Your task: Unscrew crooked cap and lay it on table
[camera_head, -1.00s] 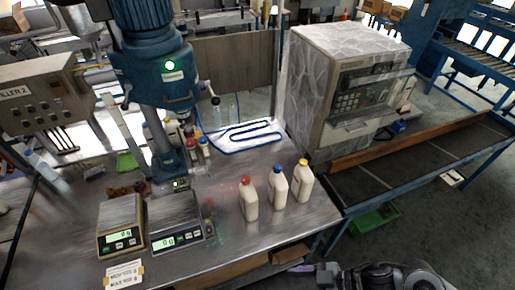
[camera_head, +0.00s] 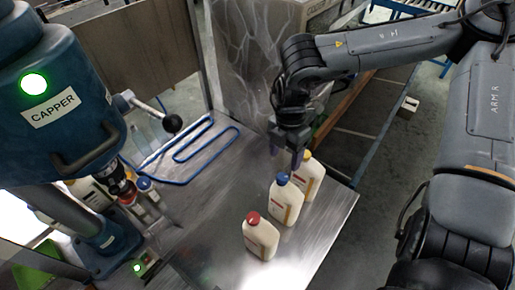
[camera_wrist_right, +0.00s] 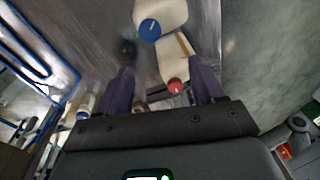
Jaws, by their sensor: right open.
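Three cream bottles stand upright on the metal table (camera_head: 215,185): a red-capped bottle (camera_head: 261,241), a blue-capped bottle (camera_head: 287,205) and a yellow-capped bottle (camera_head: 312,182). The red cap (camera_head: 253,217), blue cap (camera_head: 283,178) and yellow cap (camera_head: 306,155) sit on their bottles; I cannot tell clearly which is crooked. My right gripper (camera_head: 286,155) is open and empty, above and behind the blue and yellow caps. In the right wrist view, the blue cap (camera_wrist_right: 149,28) lies beyond the fingertips and the red cap (camera_wrist_right: 175,86) shows between the fingers. My left gripper is out of view.
A blue capper machine (camera_head: 60,95) stands at the left, with small capped bottles (camera_head: 148,188) beside it. A bent blue tube (camera_head: 190,152) lies on the table behind. The table's right edge is close to the yellow-capped bottle. Table left of the bottles is clear.

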